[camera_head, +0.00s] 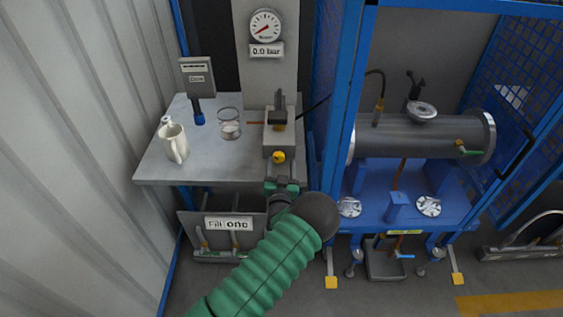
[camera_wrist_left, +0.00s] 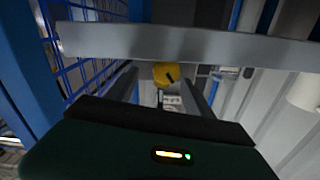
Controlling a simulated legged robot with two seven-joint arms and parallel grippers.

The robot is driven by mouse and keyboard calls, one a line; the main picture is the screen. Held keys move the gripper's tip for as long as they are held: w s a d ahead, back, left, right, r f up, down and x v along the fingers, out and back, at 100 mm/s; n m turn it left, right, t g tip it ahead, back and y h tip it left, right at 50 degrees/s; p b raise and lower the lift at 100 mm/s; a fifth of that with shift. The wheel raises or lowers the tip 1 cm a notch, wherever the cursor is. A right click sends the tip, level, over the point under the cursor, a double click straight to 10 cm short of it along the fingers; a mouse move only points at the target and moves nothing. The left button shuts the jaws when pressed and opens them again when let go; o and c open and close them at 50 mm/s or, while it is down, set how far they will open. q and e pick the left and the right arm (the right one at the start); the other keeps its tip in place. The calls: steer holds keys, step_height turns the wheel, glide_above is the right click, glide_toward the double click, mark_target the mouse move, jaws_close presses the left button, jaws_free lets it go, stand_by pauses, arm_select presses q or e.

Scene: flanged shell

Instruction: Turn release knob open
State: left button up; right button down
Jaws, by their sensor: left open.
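The yellow release knob (camera_head: 279,157) sits on the front of a small grey block (camera_head: 272,142) at the front edge of the grey bench. In the left wrist view the knob (camera_wrist_left: 163,75) shows round, with a dark mark on its face. My left gripper (camera_head: 282,185) is just below and in front of the knob in the head view, its arm coming up from the bottom. In the wrist view its two fingers (camera_wrist_left: 160,92) are apart, with the knob between and beyond their tips. I see no clear contact. My right gripper is in neither view.
A gauge (camera_head: 265,26) above has a label reading 0.0 bar. A blue frame (camera_head: 340,110) with a metal cylinder (camera_head: 425,138) stands close on the right.

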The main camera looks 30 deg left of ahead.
mark_target(277, 160)
arm_select(q)
steer(key=shift+w+a+f, duration=0.2)
steer(key=shift+w+a, duration=0.4)
steer(key=shift+a, duration=0.3)
steer(key=shift+w+a+f, duration=0.1)
steer(key=shift+a+f, duration=0.05)
steer(key=shift+a, duration=0.25)
steer(key=shift+d+r, duration=0.2)
steer(key=shift+d, duration=0.3)
steer(key=c, duration=1.2)
steer(key=shift+a, duration=0.15)
jaws_close()
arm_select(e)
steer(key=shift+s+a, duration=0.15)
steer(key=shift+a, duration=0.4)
